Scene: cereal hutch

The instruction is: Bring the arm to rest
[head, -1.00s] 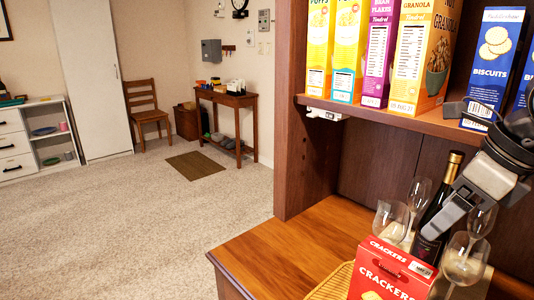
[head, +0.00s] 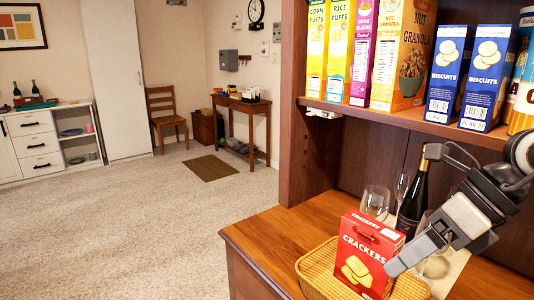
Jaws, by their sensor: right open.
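My right gripper (head: 398,264) comes in from the right, pointing down and left over the hutch counter. Its jaws are open with nothing seen between them. Its tips overlap the right edge of a red crackers box (head: 362,243) in the picture; I cannot tell whether they touch. The box stands upright in a yellow woven basket (head: 316,272) on the wooden counter (head: 262,238). My left gripper is not in view.
A dark wine bottle (head: 413,205) and stemmed glasses (head: 375,201) stand behind the box, close to my right gripper. Above, the shelf (head: 350,113) holds several cereal boxes and blue biscuits boxes (head: 490,82). The carpeted floor (head: 130,230) at left is open.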

